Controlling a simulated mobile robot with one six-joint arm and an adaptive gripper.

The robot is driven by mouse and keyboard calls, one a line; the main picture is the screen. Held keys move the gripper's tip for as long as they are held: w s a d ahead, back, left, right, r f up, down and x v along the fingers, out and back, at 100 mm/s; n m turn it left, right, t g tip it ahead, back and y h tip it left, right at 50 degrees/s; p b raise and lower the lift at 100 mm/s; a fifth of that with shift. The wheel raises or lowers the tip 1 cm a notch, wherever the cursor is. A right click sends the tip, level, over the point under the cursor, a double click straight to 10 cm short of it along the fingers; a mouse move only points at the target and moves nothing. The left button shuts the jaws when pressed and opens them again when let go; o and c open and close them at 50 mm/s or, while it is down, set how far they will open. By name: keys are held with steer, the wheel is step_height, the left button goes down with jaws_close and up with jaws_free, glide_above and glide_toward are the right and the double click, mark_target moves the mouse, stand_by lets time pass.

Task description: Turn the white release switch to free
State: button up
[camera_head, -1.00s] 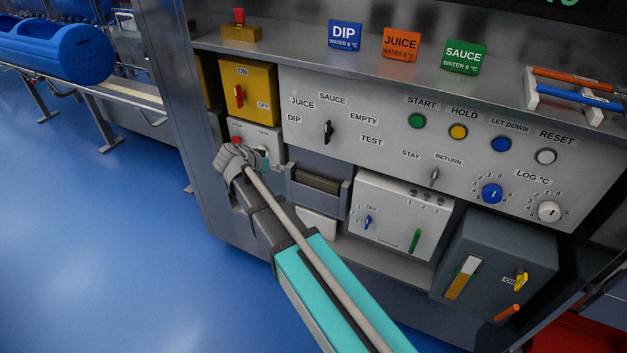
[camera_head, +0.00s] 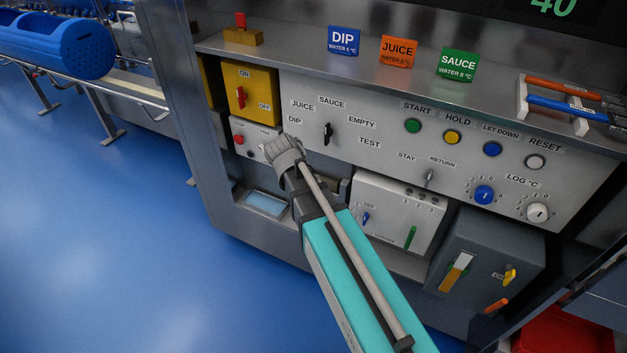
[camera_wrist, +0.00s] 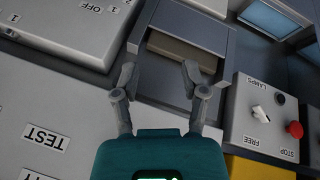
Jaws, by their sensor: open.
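The white release switch (camera_wrist: 262,112) sits on a light grey box (camera_wrist: 248,135) in the wrist view, between the words LAMPS and FREE. Its handle lies at a slant; I cannot tell its exact setting. My gripper (camera_wrist: 159,78) is open and empty, to the left of that box and apart from the switch, in front of a grey tray-like holder (camera_wrist: 226,50). In the head view the grey box (camera_head: 245,127) is below the yellow box, and my gripper (camera_head: 284,150) covers its right part, so the switch is mostly hidden there.
A red stop knob (camera_wrist: 294,129) and a dark round button (camera_wrist: 279,98) are close to the switch. The yellow ON/OFF box (camera_head: 258,84) is above. The dip selector (camera_head: 327,133) is right of my gripper. A white box (camera_head: 388,215) with small switches is lower right.

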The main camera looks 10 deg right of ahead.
steer(key=shift+s+d+r+n+g+y+p, duration=0.15)
steer(key=shift+s+d, duration=0.1)
steer(key=shift+s, duration=0.2)
steer(key=shift+s+d+r+n+g+y+p, duration=0.1)
steer(key=shift+s+d+n+g+y+p, duration=0.1)
steer(key=shift+s, duration=0.2)
steer(key=shift+f, duration=0.15)
steer(key=n+t+h+b, duration=0.65)
steer(key=t+b, duration=0.55)
steer(key=b, duration=1.2)
glide_toward(262, 150)
steer(key=s+a+m, duration=0.1)
steer(key=s+a, duration=0.1)
steer(key=shift+s+a+f+h, duration=0.15)
steer(key=shift+s+a+h, duration=0.05)
steer(key=shift+h, duration=0.1)
steer(key=shift+w, duration=0.1)
steer(key=x, duration=1.3)
steer(key=shift+w+d, duration=0.25)
steer(key=shift+d, duration=0.05)
